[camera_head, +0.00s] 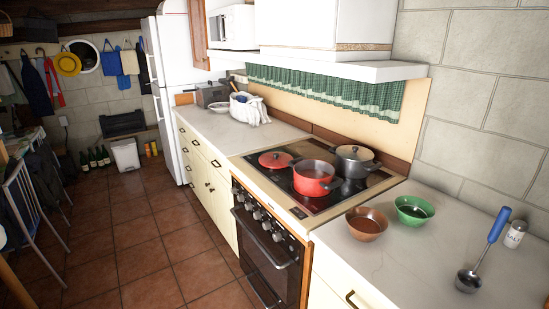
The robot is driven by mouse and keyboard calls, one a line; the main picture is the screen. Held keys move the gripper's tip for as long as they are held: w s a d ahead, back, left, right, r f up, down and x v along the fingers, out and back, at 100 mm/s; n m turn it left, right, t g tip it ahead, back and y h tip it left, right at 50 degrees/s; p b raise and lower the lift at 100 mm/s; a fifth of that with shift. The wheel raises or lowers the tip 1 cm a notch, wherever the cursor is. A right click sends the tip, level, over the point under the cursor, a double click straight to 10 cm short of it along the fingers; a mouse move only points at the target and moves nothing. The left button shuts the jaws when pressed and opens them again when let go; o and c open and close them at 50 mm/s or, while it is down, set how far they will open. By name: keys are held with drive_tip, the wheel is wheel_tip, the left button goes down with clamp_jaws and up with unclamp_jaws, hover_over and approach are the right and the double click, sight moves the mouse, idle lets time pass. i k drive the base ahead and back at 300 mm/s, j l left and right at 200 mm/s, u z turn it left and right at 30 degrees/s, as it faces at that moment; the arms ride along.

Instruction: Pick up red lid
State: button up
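The red lid (275,159) lies on the dark stove top (322,204), at its far left corner. It is round and low, with a small knob on top. A red pot (314,180) without a lid stands on the stove just in front and to the right of the lid. The lid and the pot look close together; I cannot tell if they touch. My gripper is not in view.
A grey pot (353,160) stands at the stove's back right. On the right counter (400,265) are a brown bowl (366,226), a green bowl (414,210), a blue-handled ladle (484,250) and a salt shaker (515,235). The tiled floor (150,245) before the stove is clear.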

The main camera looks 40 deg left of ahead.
sight(271, 160)
drive_tip(key=i+j, duration=0.15)
drive_tip(key=j, duration=0.55)
drive_tip(key=i+j, duration=0.15)
drive_tip(key=j, duration=0.5)
drive_tip(key=i+j, duration=0.15)
drive_tip(key=j, duration=0.55)
drive_tip(key=i+j, duration=0.15)
drive_tip(key=j, duration=0.55)
drive_tip(key=i+j, duration=0.15)
drive_tip(key=j, duration=0.5)
drive_tip(key=i+j, duration=0.15)
drive_tip(key=j, duration=0.55)
drive_tip(key=i+j, duration=0.15)
drive_tip(key=j, duration=0.5)
drive_tip(key=i+j+z, duration=0.1)
drive_tip(key=j, duration=0.6)
